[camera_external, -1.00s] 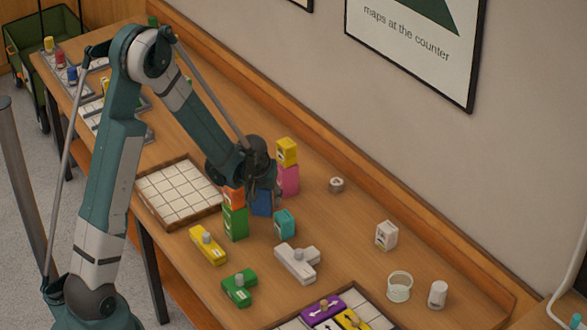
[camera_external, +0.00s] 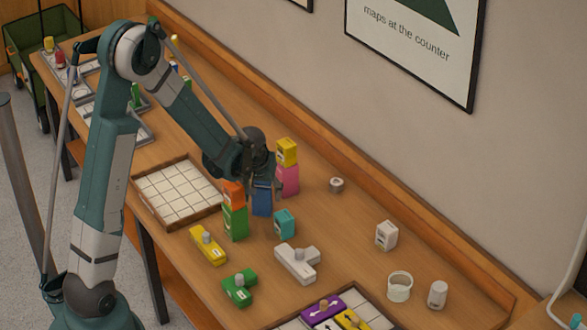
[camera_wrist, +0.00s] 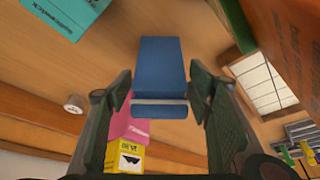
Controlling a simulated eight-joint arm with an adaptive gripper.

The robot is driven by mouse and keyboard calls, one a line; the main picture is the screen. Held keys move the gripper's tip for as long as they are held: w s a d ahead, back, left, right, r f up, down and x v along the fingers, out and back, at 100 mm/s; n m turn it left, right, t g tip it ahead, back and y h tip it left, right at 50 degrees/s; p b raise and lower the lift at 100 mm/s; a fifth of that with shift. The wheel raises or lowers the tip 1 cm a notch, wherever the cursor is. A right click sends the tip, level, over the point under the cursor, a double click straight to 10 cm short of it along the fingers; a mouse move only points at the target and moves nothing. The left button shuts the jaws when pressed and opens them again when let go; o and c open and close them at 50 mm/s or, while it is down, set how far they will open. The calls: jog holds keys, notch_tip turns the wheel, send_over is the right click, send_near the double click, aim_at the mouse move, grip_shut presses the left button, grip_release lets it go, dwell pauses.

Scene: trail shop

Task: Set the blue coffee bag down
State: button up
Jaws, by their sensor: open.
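The blue coffee bag (camera_external: 262,201) stands upright on the wooden table, between the orange-and-green stack and the yellow-and-pink stack. In the wrist view the blue bag (camera_wrist: 160,70) lies between my two fingers, with a gap showing on each side. My gripper (camera_external: 262,183) is just above the bag's top in the external view, pointing down. My gripper (camera_wrist: 160,108) is open around the top end of the bag. The fingertips partly cover the bag's upper part in the external view.
An orange block (camera_external: 233,193) on a green block (camera_external: 235,223) stands close left. A yellow block (camera_external: 287,152) on a pink one (camera_external: 288,180) stands close behind right. A teal box (camera_external: 284,223) is in front. A gridded tray (camera_external: 150,209) lies left.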

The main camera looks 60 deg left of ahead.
jog(key=shift+p+v, duration=0.6)
jog(key=shift+v, duration=3.55)
jog(key=s+d+r+m+t, duration=0.15)
jog(key=s+d+r, duration=0.25)
jog(key=d+r, duration=0.5)
jog(key=s+d+r+m+t+h, duration=0.1)
jog(key=s+d+r+m, duration=0.2)
jog(key=s+d+r, duration=0.2)
jog(key=s+d+r+m+t+h, duration=0.1)
jog(key=s+d+r+m, duration=0.3)
jog(key=s+d, duration=0.8)
jog(key=s+r+h, duration=0.1)
jog(key=s, duration=0.3)
jog(key=shift+s+d+r, duration=0.15)
jog(key=shift+s+r, duration=0.05)
jog(key=shift+r, duration=0.15)
jog(key=shift+m+t, duration=0.25)
